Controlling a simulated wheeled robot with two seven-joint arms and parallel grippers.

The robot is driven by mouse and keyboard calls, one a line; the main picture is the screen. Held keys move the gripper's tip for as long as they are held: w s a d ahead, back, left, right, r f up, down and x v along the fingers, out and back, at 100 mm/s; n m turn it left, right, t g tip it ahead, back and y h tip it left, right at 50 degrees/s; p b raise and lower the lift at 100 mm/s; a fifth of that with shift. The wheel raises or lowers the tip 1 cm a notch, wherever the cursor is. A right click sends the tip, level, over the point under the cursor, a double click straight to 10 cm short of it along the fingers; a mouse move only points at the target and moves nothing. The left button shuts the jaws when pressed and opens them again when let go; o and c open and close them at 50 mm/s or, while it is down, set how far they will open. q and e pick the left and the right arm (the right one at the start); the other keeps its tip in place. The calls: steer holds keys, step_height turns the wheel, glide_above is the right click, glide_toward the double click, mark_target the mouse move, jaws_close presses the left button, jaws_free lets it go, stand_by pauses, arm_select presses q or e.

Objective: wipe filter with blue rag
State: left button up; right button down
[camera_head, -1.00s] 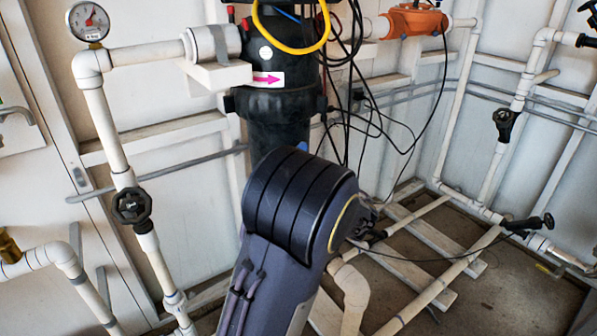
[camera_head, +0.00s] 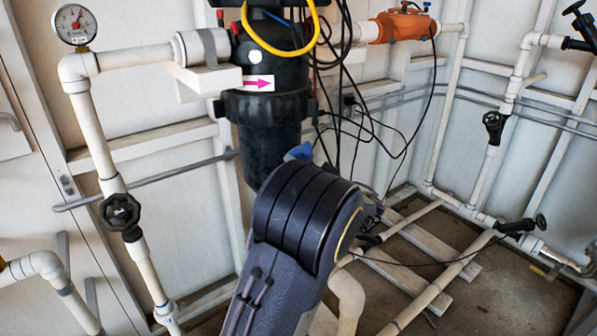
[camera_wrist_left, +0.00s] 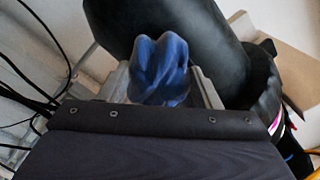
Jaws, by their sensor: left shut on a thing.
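The filter is a black cylindrical housing (camera_head: 268,138) with a pink arrow label, fixed to the pipework left of centre in the head view. Its black side (camera_wrist_left: 185,40) fills the upper middle of the left wrist view. My left gripper (camera_wrist_left: 161,82) is shut on the blue rag (camera_wrist_left: 160,70), which bunches up between the grey fingers. In the head view the rag (camera_head: 300,152) shows beside the housing's lower right side; my arm hides the gripper there. I cannot tell whether the rag touches the housing. My right gripper is not in view.
White pipes with a pressure gauge (camera_head: 73,24) and a black valve knob (camera_head: 120,212) stand to the left. A yellow hose (camera_head: 316,40) and loose black cables hang beside the housing. An orange device (camera_head: 402,25) sits at the upper right. Pipes cross the floor.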

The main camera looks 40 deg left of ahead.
arm_select(q)
steer(key=shift+a+f, duration=0.1)
steer(key=shift+s+a+b, duration=0.3)
steer(key=shift+s+b, duration=0.35)
steer(key=shift+s, duration=0.3)
steer(key=shift+s+a+b, duration=0.15)
steer(key=shift+s+a, duration=0.05)
steer(key=shift+s, duration=0.3)
steer(key=shift+s+a+b, duration=0.15)
steer(key=shift+s+a, duration=0.05)
steer(key=shift+s, duration=0.3)
steer(key=v, duration=0.6)
steer(key=shift+b, duration=0.4)
steer(key=shift+d, duration=0.1)
steer(key=shift+v, duration=1.45)
steer(key=shift+w, duration=0.1)
